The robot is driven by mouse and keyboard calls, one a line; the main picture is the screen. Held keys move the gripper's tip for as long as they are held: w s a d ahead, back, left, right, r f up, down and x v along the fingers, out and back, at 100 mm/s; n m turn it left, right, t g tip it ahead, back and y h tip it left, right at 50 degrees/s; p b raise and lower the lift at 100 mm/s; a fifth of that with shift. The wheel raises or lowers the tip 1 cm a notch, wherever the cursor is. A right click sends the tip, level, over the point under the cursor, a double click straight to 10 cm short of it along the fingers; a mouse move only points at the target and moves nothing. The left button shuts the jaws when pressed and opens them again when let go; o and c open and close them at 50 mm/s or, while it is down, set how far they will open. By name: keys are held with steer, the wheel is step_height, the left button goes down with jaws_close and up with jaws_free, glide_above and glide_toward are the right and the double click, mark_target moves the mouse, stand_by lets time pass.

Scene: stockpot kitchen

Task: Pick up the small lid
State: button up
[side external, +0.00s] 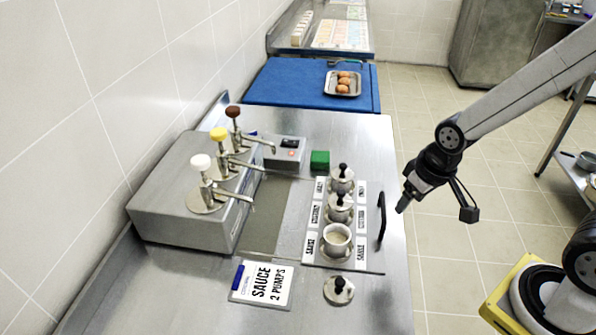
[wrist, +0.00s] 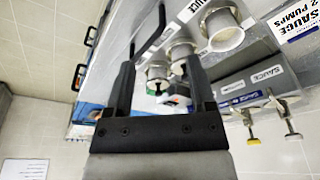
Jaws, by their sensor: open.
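The small lid (side external: 339,291), round and metallic with a black knob, lies on the steel counter in front of the tray of pots in the side view. I cannot make it out in the wrist view. My gripper (side external: 403,208) is open and empty, up and to the right of the lid, by the counter's right edge. In the wrist view its two dark fingers (wrist: 160,65) stand apart with nothing held between them. The uncovered cup (side external: 336,241) with pale sauce stands behind the lid.
Two more pots (side external: 340,208) with black-knobbed lids stand on the labelled tray (side external: 375,258), which has a black handle (side external: 381,215). A sauce sign (side external: 262,285) lies left of the lid. A pump dispenser (side external: 185,205) stands at left. The counter right of the lid is clear.

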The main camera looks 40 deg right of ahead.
steer(key=a+m, duration=0.1)
steer(key=m+g, duration=0.2)
steer(key=m, duration=0.9)
glide_above(340, 281)
steer(key=f, duration=0.3)
steer(key=d+f, duration=0.1)
steer(key=f, duration=0.1)
steer(key=shift+w, duration=0.1)
steer(key=shift+a+f+m+g, duration=0.3)
steer(key=shift+a+m, duration=0.25)
steer(key=shift+m, duration=0.15)
steer(key=shift+f, duration=1.25)
steer(key=shift+f, duration=0.1)
steer(key=shift+f, duration=2.5)
steer(key=shift+c, duration=0.2)
